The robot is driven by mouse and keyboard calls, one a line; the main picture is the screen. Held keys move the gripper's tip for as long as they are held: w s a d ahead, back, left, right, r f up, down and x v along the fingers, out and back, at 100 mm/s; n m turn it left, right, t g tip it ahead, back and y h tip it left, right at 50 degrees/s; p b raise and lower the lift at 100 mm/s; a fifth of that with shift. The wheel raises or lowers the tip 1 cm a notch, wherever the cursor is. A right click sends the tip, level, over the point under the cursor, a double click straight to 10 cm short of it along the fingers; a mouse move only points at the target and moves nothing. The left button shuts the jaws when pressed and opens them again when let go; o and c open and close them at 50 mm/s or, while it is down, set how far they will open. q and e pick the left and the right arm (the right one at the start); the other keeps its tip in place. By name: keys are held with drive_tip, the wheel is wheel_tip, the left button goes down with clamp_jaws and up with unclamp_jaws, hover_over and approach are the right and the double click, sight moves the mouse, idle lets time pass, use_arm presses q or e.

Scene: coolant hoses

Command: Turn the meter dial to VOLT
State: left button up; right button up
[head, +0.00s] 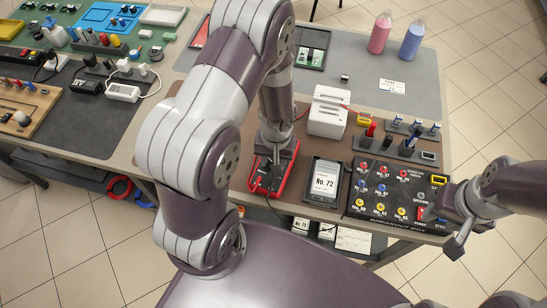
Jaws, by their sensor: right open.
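A red-cased device (287,178), which looks like the meter, lies at the table's front edge, left of the No. 72 display. My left gripper (266,180) points down right over it and covers most of its face. The dial and its setting are hidden, and I cannot tell whether the fingers touch it or how far they are apart. My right gripper (458,232) is open and looks empty at the right front corner of the black breakout box (372,213).
The No. 72 display (325,183) stands between the red device and the breakout box. A white printer-like box (328,112) is behind. Pink (380,34) and blue (412,38) bottles stand at the back. My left arm hides the middle of the table.

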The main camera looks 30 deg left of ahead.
idle(1.4)
use_arm(q)
drive_tip(key=o, duration=1)
drive_tip(key=shift+o, duration=0.2)
wheel_tip(320, 180, up, 13)
drive_tip(key=shift+d+p, duration=0.3)
drive_tip(key=shift+p, duration=0.1)
drive_tip(key=shift+f, duration=0.15)
